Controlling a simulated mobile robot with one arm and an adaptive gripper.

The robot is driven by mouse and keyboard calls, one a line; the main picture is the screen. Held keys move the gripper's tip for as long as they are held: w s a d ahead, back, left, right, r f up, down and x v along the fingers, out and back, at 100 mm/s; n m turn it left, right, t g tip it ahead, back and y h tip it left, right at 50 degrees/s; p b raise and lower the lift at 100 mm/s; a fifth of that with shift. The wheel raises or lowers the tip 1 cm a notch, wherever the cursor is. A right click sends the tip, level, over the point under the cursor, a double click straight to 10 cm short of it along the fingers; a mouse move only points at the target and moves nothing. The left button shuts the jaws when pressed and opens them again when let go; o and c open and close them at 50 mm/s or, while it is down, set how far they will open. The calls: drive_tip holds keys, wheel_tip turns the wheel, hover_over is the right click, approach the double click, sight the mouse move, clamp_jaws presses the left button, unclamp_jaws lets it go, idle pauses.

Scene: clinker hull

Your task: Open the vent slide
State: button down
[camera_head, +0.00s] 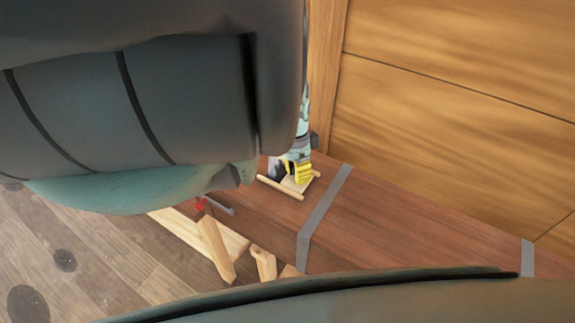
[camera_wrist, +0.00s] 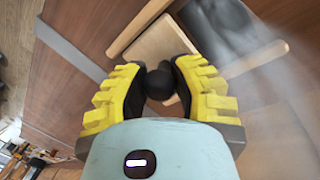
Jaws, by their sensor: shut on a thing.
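The vent slide is a pale wooden plate (camera_wrist: 160,42) between two wooden rails, on a reddish-brown plank surface. One rail (camera_wrist: 140,27) shows at the plate's upper left in the wrist view, and the other (camera_wrist: 255,58) at its right. In the head view, a rail (camera_head: 281,188) shows just below my gripper. A round black knob (camera_wrist: 160,82) stands on the plate. My gripper (camera_wrist: 158,85) has its yellow-and-black fingers shut on the knob from both sides; it also shows in the head view (camera_head: 298,178). A dark patch (camera_wrist: 215,25) beside the plate may be the opening; this is unclear.
A grey strap (camera_head: 322,220) crosses the plank surface (camera_head: 410,235) to the right of the slide, and a wooden wall (camera_head: 450,110) rises behind. Pale wooden pieces (camera_head: 215,248) and a small red item (camera_head: 199,204) lie to the front left. My own body covers much of the head view.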

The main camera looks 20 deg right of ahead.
drive_tip(key=c, duration=0.7)
unclamp_jaws()
drive_tip(key=r, duration=0.4)
drive_tip(key=w+r, duration=0.1)
drive_tip(key=r, duration=0.3)
drive_tip(key=w+r, duration=0.1)
drive_tip(key=r, duration=0.2)
drive_tip(key=shift+w+a+r, duration=0.1)
drive_tip(key=shift+w+r, duration=0.1)
drive_tip(key=shift+r, duration=0.2)
